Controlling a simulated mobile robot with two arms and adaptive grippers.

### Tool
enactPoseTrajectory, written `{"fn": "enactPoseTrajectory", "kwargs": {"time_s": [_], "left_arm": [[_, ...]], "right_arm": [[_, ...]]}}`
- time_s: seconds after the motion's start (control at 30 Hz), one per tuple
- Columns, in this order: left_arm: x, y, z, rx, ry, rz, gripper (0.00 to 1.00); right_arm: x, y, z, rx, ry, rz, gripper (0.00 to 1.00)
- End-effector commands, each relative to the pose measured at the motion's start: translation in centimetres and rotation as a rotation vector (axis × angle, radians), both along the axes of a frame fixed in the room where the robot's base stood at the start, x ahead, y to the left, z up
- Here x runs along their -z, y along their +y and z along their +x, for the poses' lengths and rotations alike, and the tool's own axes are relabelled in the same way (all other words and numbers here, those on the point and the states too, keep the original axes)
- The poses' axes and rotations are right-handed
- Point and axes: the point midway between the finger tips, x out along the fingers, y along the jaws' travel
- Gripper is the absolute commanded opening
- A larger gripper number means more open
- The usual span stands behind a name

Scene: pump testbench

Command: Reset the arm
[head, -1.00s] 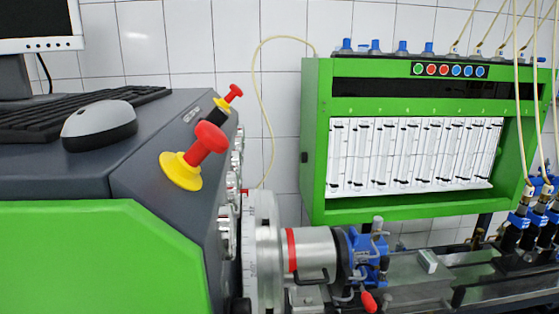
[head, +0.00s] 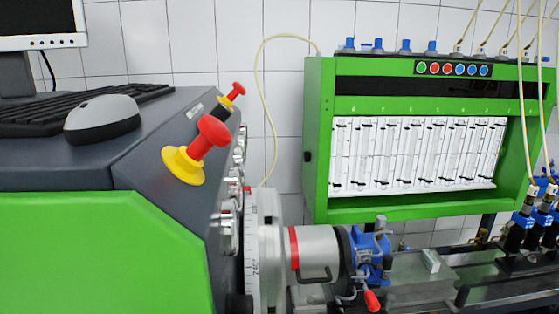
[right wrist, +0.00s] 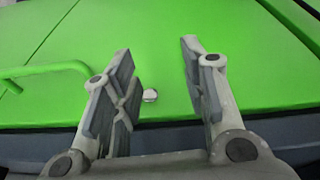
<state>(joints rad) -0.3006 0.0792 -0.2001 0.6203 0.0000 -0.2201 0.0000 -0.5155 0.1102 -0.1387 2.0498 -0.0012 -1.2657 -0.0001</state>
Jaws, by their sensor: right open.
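My right gripper (right wrist: 160,90) shows in the right wrist view, open and empty, its two grey-padded fingers apart. It faces a green panel (right wrist: 240,50) with a small pale round knob or bolt (right wrist: 150,95) that appears between the fingers; I cannot tell how far off the panel is. Neither gripper shows in the head view, and my left gripper is in no view.
The green and grey console (head: 90,240) fills the left, with red and yellow stop knobs (head: 205,140), a mouse (head: 102,118) and a keyboard (head: 80,105). A green gauge cabinet (head: 318,140) stands behind the pump rail (head: 420,290). A green handle (right wrist: 50,68) sits on the panel.

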Motion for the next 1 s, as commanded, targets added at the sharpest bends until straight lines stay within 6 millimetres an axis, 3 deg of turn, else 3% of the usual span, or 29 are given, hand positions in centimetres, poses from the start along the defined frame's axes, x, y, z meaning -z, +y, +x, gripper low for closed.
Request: {"fn": "enactPoseTrajectory", "kwargs": {"time_s": [0.03,0.1,0.27,0.5,0.8,1.0], "left_arm": [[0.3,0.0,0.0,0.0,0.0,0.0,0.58],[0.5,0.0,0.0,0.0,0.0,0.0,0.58],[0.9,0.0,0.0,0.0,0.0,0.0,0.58],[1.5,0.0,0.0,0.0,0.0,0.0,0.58],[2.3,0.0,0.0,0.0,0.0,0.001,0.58],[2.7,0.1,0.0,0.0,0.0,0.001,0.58]], "right_arm": [[2.5,0.0,-0.3,-0.001,0.016,-0.001,0.4],[5.4,0.0,-0.6,-0.003,0.026,-0.001,0.4],[11.8,-0.2,-2.1,-0.008,0.051,-0.004,0.4],[20.4,-0.7,-6.0,-0.016,0.088,-0.008,0.4],[28.7,-2.0,-13.3,-0.027,0.136,-0.014,0.4],[31.7,-2.8,-17.8,-0.033,0.158,-0.019,0.4]]}}
